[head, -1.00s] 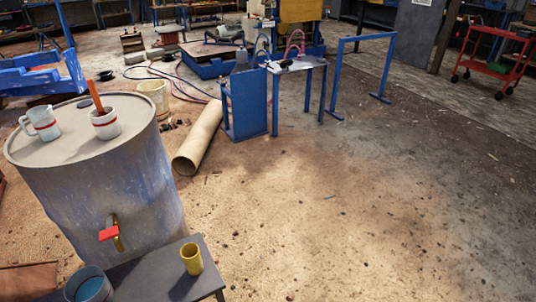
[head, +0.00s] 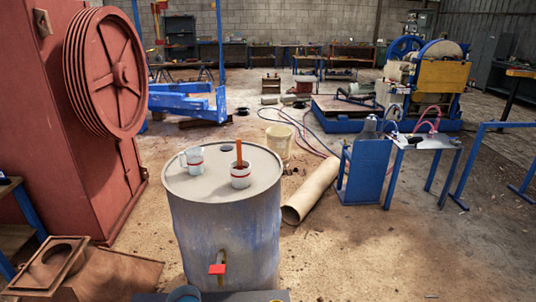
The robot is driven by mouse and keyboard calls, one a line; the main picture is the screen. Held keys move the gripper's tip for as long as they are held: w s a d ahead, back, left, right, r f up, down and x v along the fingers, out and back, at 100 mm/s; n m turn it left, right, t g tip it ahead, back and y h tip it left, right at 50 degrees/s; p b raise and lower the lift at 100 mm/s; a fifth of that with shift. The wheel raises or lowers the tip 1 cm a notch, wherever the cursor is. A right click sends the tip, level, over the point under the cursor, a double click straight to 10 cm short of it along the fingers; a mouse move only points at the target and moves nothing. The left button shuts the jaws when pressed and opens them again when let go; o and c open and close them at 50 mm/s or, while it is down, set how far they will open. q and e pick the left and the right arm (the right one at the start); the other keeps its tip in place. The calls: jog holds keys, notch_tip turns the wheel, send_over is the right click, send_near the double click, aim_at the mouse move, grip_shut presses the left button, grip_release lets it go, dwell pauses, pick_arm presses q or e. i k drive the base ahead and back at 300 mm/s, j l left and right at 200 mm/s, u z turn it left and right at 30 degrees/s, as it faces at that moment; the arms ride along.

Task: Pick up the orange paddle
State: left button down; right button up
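The orange paddle (head: 239,152) stands upright in a white mug with a red band (head: 241,178). Its lower end is hidden inside the mug. The mug is on top of a grey-blue metal drum (head: 215,195), right of the middle of the lid. Neither of my grippers shows in the head view.
A large red crusher with a ribbed wheel (head: 108,72) stands at the left. A red tap (head: 217,269) sticks out of the drum's front. A tan tube (head: 311,191) and a cream bucket (head: 279,143) are right of the drum. The floor at the lower right is clear.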

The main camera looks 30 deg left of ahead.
aim_at(239, 142)
jog(key=u, duration=1.65)
jog(key=l+z, duration=0.2)
jog(key=z, duration=0.25)
jog(key=i+l+z, duration=0.1)
jog(key=l+z, duration=0.3)
jog(key=i+l+z, duration=0.15)
jog(key=l+z, duration=0.2)
jog(key=i+l+z, duration=0.2)
jog(key=z, duration=0.2)
jog(key=i+l+z, duration=0.35)
jog(key=i+l, duration=0.2)
jog(key=i, duration=0.15)
jog(key=i+l, duration=0.15)
jog(key=i, duration=0.2)
jog(key=i+u, duration=0.25)
jog(key=u, duration=0.2)
jog(key=i+u, duration=0.3)
jog(key=u, duration=0.2)
jog(key=i+l+u, duration=0.15)
jog(key=u, duration=0.3)
jog(key=i+l, duration=0.05)
jog(key=i, duration=0.05)
